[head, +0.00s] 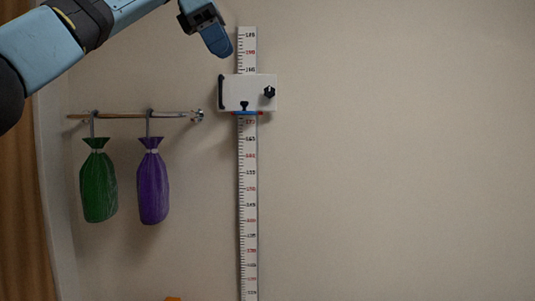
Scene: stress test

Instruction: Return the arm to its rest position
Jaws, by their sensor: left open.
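My left arm (45,50) comes in from the upper left, blue with dark joints, and reaches across the top of the head view. My left gripper (212,35) is at the top, just left of the measuring scale's upper end. A blue finger points down and to the right. It is open and I see nothing held in it. Part of the wrist is cut off by the top edge. My right gripper is not in view.
A vertical measuring scale (248,200) on the wall carries a white slider box (247,86) with a black knob. A rod (130,115) at left holds a green bag (98,185) and a purple bag (152,185). An orange thing (173,298) shows at the bottom edge. The right wall is bare.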

